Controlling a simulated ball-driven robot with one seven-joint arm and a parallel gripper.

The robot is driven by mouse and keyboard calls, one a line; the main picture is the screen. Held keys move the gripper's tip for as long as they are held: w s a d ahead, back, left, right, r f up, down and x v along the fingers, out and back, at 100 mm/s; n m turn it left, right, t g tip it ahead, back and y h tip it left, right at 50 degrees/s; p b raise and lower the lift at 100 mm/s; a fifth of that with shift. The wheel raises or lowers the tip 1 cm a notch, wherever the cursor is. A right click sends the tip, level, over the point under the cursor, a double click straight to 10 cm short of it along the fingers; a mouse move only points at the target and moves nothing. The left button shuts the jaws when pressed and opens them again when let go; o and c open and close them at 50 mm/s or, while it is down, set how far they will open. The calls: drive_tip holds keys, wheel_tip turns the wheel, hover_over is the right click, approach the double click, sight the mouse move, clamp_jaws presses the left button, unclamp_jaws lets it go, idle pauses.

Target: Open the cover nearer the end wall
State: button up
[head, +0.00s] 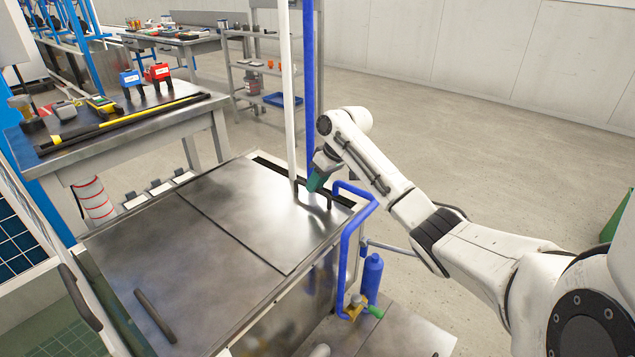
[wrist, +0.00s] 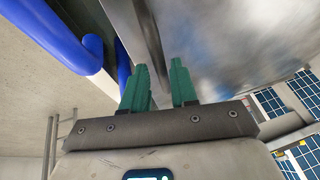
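The metal station has two flat grey covers, both lying closed. The farther cover (head: 250,205), on the side toward the pale wall, has a dark bar handle (head: 313,192) near its far right edge. The nearer cover (head: 185,275) has its own dark handle (head: 155,315) at the front left. My gripper (head: 316,184) is at the farther cover's handle, and partly hides it. In the wrist view, my green fingers (wrist: 160,85) are apart, with a dark bar (wrist: 150,45) running toward the gap between them. I cannot tell whether they touch it.
A blue pipe (head: 345,245) rises along the station's right side, close to my gripper. A white post (head: 287,90) and blue post (head: 308,90) stand behind the farther cover. A workbench with tools (head: 125,115) is at the left. Open floor (head: 460,110) lies to the right.

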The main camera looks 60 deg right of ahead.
clamp_jaws()
idle(0.4)
drive_tip(key=p, duration=0.1)
drive_tip(key=a+p, duration=0.1)
drive_tip(key=shift+w+a+r+p, duration=0.2)
drive_tip(key=shift+a+r+p, duration=0.05)
drive_tip(key=shift+p, duration=0.15)
drive_tip(key=p, duration=1.5)
hover_over(264, 242)
drive_tip(key=d, duration=0.2)
drive_tip(key=shift+s+a+f, duration=0.15)
drive_tip(key=shift+s+a, duration=0.05)
drive_tip(key=shift+s, duration=0.05)
drive_tip(key=shift+w+a+f, duration=0.1)
drive_tip(key=shift+w+a, duration=0.15)
drive_tip(key=shift+a, duration=0.55)
drive_tip(key=shift+o, duration=1.4)
unclamp_jaws()
